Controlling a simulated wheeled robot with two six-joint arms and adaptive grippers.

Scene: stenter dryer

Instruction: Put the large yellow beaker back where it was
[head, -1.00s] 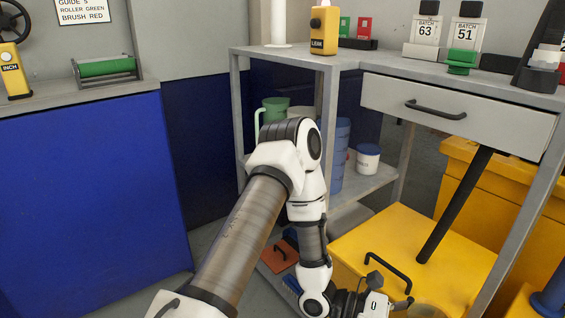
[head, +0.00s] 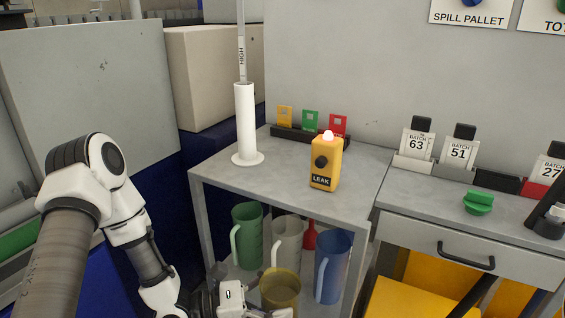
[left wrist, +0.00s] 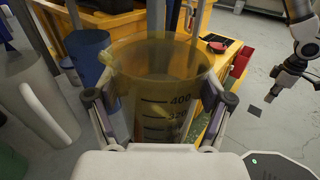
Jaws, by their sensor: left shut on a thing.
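The large yellow beaker (head: 281,288) is see-through, with its rim up, at the bottom of the head view. In the left wrist view the beaker (left wrist: 160,100) stands between the fingers, and its 400 mark shows. My left gripper (left wrist: 158,112) is shut on its sides; in the head view this gripper (head: 262,313) is partly cut off by the lower edge. The beaker is in front of the shelf under the grey bench (head: 285,190). My right gripper (left wrist: 277,92) shows small at the right of the left wrist view; its jaw opening is unclear.
A green jug (head: 247,240), a pale jug (head: 288,238) and a blue jug (head: 331,268) stand on the shelf behind the beaker. A red object (head: 310,236) is behind them. The yellow leak lamp (head: 326,162) and a white post (head: 245,125) stand on the bench top.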

